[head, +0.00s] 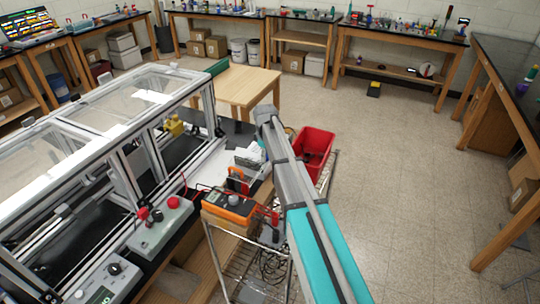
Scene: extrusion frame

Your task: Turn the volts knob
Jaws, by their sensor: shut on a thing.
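A grey bench unit (104,281) stands at the lower left, partly cut off by the picture's edge. It has a black round knob (113,268) and a green display. No lettering can be read, so I cannot tell whether this is the volts knob. My grey and teal arm crosses the middle of the head view from the lower right. I cannot make out my gripper; the arm may hide it. Any contact with a knob is hidden.
A grey box with a red button (173,203) stands beside the aluminium extrusion frame (100,140). A red bin (315,146) is at the wire cart's far end (247,270). A wooden table (240,88) is beyond. Open floor (400,180) lies to the right.

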